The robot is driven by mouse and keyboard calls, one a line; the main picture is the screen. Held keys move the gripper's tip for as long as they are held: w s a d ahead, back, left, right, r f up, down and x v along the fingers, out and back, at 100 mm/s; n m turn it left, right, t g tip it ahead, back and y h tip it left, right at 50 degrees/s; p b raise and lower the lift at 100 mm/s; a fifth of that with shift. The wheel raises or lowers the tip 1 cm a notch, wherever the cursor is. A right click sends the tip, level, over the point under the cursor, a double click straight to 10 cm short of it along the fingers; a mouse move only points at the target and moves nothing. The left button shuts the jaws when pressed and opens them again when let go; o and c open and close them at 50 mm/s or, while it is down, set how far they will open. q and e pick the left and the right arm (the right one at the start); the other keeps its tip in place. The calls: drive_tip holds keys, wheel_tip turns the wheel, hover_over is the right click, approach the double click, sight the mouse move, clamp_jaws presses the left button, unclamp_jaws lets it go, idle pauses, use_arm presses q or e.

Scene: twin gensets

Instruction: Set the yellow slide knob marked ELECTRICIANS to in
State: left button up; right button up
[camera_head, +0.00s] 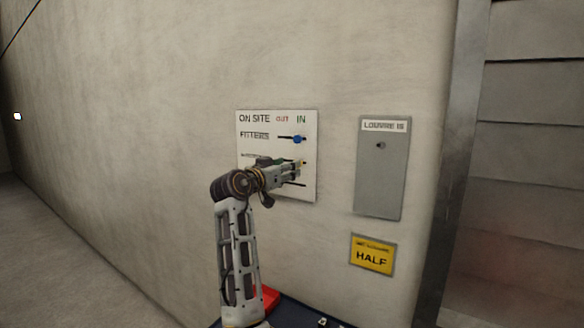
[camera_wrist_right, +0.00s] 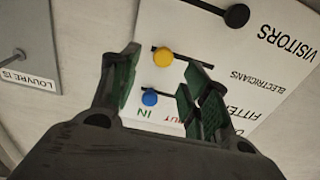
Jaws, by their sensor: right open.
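The white ON SITE board (camera_head: 277,118) hangs on the wall, with OUT and IN columns. My right gripper (camera_head: 297,170) is in front of its lower rows and hides much of them. In the right wrist view, where the board looks upside down, the yellow knob (camera_wrist_right: 163,57) of the ELECTRICIANS row shows between the fingertips of my open right gripper (camera_wrist_right: 166,66). It is near the IN end of its slot, with a short piece of slot visible beyond it. Whether a finger touches it I cannot tell. My left gripper is not in view.
The blue FITTERS knob (camera_head: 298,139) is just above, on the IN side. The black VISITORS knob (camera_wrist_right: 237,16) is towards the OUT side. A grey LOUVRE panel (camera_head: 379,185) and a yellow HALF sign (camera_head: 372,256) are to the right. The wall left of the board is bare.

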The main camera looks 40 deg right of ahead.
drive_tip(key=shift+v, duration=2.9)
